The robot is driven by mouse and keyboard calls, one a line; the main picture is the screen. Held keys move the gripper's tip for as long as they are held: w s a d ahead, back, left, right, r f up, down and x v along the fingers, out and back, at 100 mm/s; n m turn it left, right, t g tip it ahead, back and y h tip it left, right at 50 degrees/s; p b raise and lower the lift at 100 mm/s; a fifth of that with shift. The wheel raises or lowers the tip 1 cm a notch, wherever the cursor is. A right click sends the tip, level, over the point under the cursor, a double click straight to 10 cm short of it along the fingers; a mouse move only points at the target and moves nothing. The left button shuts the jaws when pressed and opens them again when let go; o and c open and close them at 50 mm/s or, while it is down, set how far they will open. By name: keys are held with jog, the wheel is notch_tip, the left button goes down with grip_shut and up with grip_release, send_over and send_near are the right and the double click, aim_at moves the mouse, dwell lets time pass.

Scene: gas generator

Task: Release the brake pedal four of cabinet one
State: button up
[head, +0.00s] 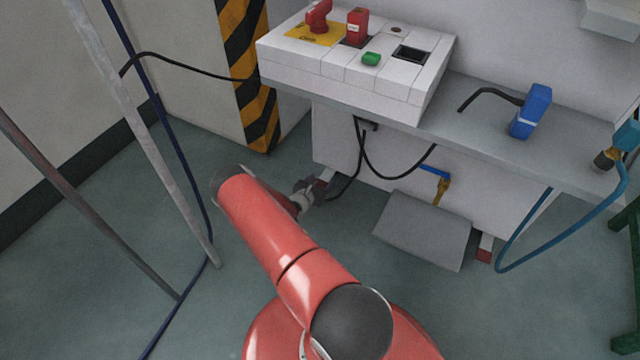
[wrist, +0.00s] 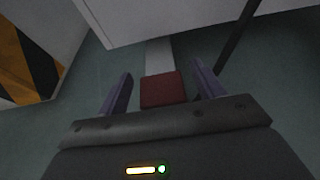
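A brake pedal with a dark red pad (wrist: 162,91) on a pale grey arm lies in the middle of the wrist view. In the head view, its pale and red end (head: 326,175) shows at the foot of the cabinet (head: 330,145), partly hidden by my gripper (head: 312,190). In the wrist view, my gripper (wrist: 162,72) is open. One finger is left of the red pad and the other right of it, with gaps on both sides. I cannot tell the height between fingers and pad. Another red-ended pedal (head: 485,248) is at the cabinet's right. No pedal numbers are readable.
A grey sloped plate (head: 425,230) stands on the floor right of my gripper. A black cable (head: 362,160) hangs beside the near pedal. Metal poles (head: 150,140) stand at left, and a striped yellow-black post (head: 262,120) is behind. Floor around my gripper's left is clear.

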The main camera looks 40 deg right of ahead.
jog(key=shift+a, duration=0.1)
jog(key=p+v, duration=0.1)
jog(key=v, duration=0.6)
jog(key=shift+s+a, duration=0.2)
jog(key=shift+a, duration=0.05)
jog(key=shift+r, duration=0.2)
jog(key=s+a+r+m+g+y+p, duration=0.1)
jog(key=s+a+r+m+g+y, duration=0.2)
jog(key=r+m, duration=0.95)
jog(key=s+a+r+m+g+p, duration=0.1)
jog(key=a+r+m+g, duration=0.25)
jog(key=r, duration=1.75)
jog(key=s+a+r+m+t+y+p, duration=0.1)
jog(key=s+a+r+m+t+y, duration=0.5)
jog(key=s+a+r, duration=1.4)
jog(key=s+r+y, duration=0.1)
jog(key=y, duration=0.3)
jog(key=shift+s+a+t+p, duration=0.15)
jog(key=shift+a+t+p, duration=0.15)
jog(key=shift+a+t, duration=0.05)
